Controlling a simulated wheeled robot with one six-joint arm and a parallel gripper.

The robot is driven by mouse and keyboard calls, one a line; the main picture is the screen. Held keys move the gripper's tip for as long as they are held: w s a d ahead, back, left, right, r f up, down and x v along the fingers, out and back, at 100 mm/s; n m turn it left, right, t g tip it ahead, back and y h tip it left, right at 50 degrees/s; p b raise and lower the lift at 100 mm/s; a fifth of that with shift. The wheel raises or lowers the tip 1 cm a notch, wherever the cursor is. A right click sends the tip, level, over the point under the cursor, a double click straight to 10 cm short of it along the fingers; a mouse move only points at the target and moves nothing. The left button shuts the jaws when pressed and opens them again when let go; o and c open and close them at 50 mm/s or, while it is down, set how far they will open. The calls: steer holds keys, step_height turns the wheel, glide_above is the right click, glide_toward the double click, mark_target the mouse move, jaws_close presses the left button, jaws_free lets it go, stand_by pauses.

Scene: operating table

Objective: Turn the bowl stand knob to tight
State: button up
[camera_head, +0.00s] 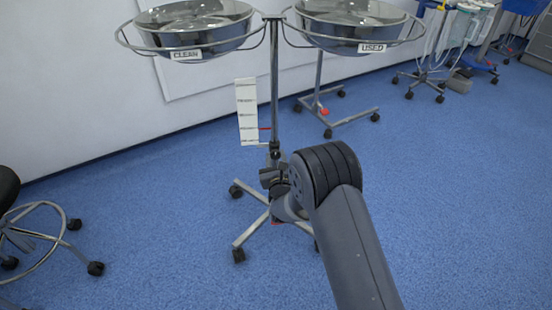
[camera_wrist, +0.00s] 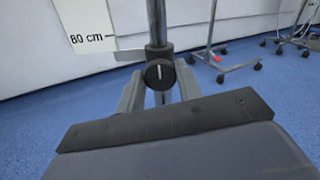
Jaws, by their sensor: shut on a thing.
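The bowl stand (camera_head: 274,90) is a metal pole on a wheeled base, with two metal bowls at its top. Its black round knob (camera_wrist: 160,74) has a white line mark, which looks close to upright in the wrist view. In the head view the knob is mostly hidden by my arm, near the black collar on the pole. My gripper (camera_wrist: 159,92) is at the knob, with one grey finger on each side of it, shut on it.
A white height scale (camera_head: 247,111) hangs left of the pole, with a red pointer (camera_head: 264,129). The bowls are labelled CLEAN (camera_head: 187,55) and USED (camera_head: 372,48). A stool (camera_head: 45,240) stands at the left. Another wheeled stand (camera_head: 335,115) is behind. Blue floor is open at the right.

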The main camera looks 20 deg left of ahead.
steer(key=shift+f, duration=0.1)
stand_by(0.4)
steer(key=o, duration=1)
steer(key=shift+c, duration=0.2)
steer(key=p+v, duration=0.3)
steer(key=v, duration=0.8)
steer(key=shift+w, duration=0.1)
steer(key=b+x, duration=0.3)
steer(key=x, duration=0.7)
steer(key=shift+w+a, duration=0.2)
steer(key=shift+w, duration=0.2)
